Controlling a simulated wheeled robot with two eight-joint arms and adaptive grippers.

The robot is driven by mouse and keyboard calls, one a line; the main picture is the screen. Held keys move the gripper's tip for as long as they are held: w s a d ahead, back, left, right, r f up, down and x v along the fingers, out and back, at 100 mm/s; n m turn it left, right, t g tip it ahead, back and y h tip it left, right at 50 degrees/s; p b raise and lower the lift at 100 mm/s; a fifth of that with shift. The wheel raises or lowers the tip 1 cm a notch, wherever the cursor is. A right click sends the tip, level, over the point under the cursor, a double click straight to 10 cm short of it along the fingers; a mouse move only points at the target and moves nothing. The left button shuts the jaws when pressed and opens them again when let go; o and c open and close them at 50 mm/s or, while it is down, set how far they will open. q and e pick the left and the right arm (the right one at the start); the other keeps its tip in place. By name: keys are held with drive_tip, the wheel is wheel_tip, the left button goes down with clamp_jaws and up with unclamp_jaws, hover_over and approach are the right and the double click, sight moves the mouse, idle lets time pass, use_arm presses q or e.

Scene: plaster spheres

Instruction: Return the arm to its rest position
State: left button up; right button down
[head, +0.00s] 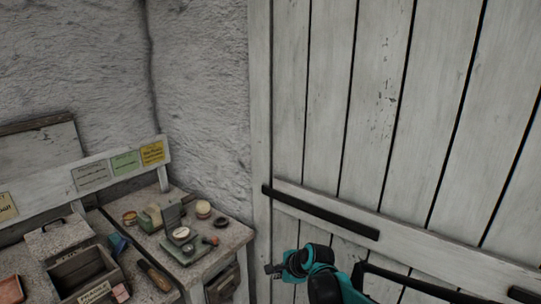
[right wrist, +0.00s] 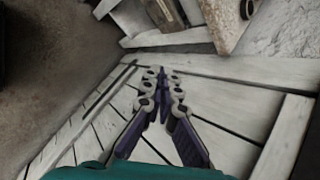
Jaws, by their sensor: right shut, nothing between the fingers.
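My right gripper (head: 273,269) is at the bottom middle of the head view, in front of a white plank door and to the right of the stone-topped workbench. It also shows in the right wrist view (right wrist: 163,78), where its two fingers meet at the tips with nothing between them. My teal and black right arm comes in from the lower right. My left gripper is in neither view.
The workbench (head: 222,232) in the corner carries several small tools and jars, an open wooden box (head: 84,272) and a brush (head: 155,276). The white plank door (head: 330,120) has a black strap (head: 320,211) close above my right arm. Open floor (right wrist: 50,50) shows in the right wrist view.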

drive_tip(key=s+d+r+n+h, duration=0.1)
drive_tip(key=s+d+r+n, duration=0.25)
drive_tip(key=s, duration=0.35)
drive_tip(key=s+d+r+n+h, duration=0.1)
drive_tip(key=s+d+r+n, duration=0.25)
drive_tip(key=s+d, duration=0.2)
drive_tip(key=s+d+f+n+h, duration=0.1)
drive_tip(key=s+d+n, duration=0.1)
drive_tip(key=s, duration=0.3)
drive_tip(key=s+d+f+n+h, duration=0.1)
drive_tip(key=s+d+n, duration=0.2)
drive_tip(key=s+n, duration=0.1)
drive_tip(key=s+d+f+n+t, duration=0.1)
drive_tip(key=s+d+n, duration=0.1)
drive_tip(key=s+n, duration=0.2)
drive_tip(key=s, duration=0.2)
drive_tip(key=shift+s+d+h, duration=0.15)
drive_tip(key=shift+s+h, duration=0.2)
drive_tip(key=shift+h, duration=0.05)
